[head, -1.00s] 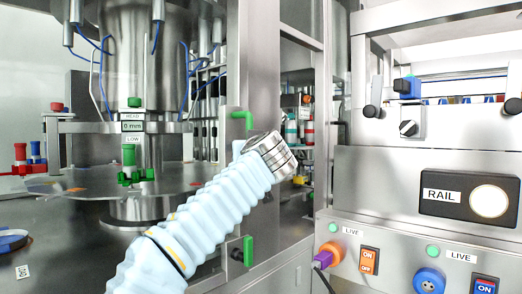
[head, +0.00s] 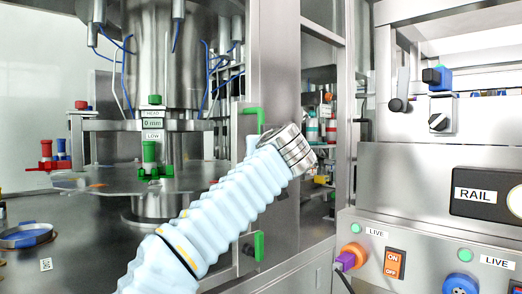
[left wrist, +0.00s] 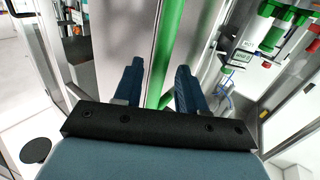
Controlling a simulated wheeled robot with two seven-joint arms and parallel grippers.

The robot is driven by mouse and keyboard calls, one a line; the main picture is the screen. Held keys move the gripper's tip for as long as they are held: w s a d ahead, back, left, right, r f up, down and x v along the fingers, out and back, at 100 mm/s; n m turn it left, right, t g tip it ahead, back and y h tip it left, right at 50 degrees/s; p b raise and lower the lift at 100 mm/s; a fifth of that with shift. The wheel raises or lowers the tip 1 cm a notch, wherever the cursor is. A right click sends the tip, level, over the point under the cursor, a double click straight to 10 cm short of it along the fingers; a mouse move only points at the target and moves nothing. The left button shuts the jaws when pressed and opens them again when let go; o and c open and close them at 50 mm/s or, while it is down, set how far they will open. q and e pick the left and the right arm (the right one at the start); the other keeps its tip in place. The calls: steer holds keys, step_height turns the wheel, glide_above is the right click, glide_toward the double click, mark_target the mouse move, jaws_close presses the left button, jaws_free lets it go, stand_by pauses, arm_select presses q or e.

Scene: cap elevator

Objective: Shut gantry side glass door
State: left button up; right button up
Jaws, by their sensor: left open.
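The gantry door's green handle (head: 259,246) stands on a broad steel upright (head: 273,70). Its lower end and upper bracket show in the head view, and my left arm covers the middle. In the left wrist view the green bar (left wrist: 172,55) runs between the two blue fingers of my left gripper (left wrist: 158,69). The fingers are apart, one on each side of the bar; I cannot tell whether either touches it. In the head view the fingers are hidden beyond my wrist. I cannot make out the glass pane's edges or how far the door stands open. My right gripper is not in view.
A machine with a round steel plate (head: 110,181) and green and red fittings stands on the left. A control panel with a RAIL box (head: 480,194), an orange switch (head: 394,263) and a plugged purple connector (head: 345,261) is on the right. Bottles stand behind the upright.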

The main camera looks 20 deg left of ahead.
arm_select(q)
steer(key=b+v, duration=0.2)
steer(key=v, duration=0.9)
steer(key=shift+b, duration=0.4)
